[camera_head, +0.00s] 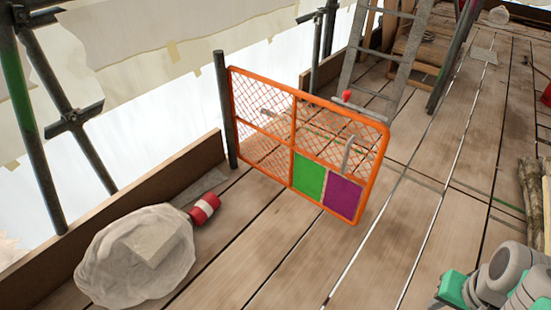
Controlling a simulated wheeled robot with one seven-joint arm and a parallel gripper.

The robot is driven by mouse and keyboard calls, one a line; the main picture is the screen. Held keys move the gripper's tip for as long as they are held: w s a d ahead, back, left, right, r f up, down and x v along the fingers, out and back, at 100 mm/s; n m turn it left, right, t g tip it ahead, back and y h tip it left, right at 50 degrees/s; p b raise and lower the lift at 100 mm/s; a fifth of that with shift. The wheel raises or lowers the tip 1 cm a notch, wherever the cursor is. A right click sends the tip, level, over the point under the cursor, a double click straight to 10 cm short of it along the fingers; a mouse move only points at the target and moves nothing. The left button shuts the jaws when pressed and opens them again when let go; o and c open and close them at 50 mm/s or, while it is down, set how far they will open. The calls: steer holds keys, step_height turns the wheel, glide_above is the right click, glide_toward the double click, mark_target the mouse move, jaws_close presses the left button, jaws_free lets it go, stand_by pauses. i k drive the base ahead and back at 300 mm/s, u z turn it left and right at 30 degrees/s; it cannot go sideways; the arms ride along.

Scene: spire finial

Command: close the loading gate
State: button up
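The loading gate (293,147) is an orange-framed mesh panel with a green plate (309,178) and a purple plate (343,196) low on its free end. Its left side is at a dark upright post (226,110). The panel stands swung out over the plank deck, its free end toward the right and away from the scaffold edge. A grey bar handle (347,155) shows near the free end. Part of my arm, grey and green, shows at the lower right, well apart from the gate. My gripper's fingers are not in view.
A wrapped whitish sack (138,255) and a red-and-white cylinder (204,208) lie near the left toe board (120,205). A ladder (385,55) stands behind the gate. Logs (533,205) lie at right. Planks between gate and arm are clear.

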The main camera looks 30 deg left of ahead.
mark_target(342, 195)
steer(key=u, duration=2)
steer(key=k, duration=0.4)
steer(key=z, duration=0.65)
steer(key=i, duration=1.7)
steer(key=u, duration=1.75)
steer(key=k, duration=0.5)
steer(key=z, duration=0.1)
steer(key=i, duration=0.45)
steer(key=u, duration=0.05)
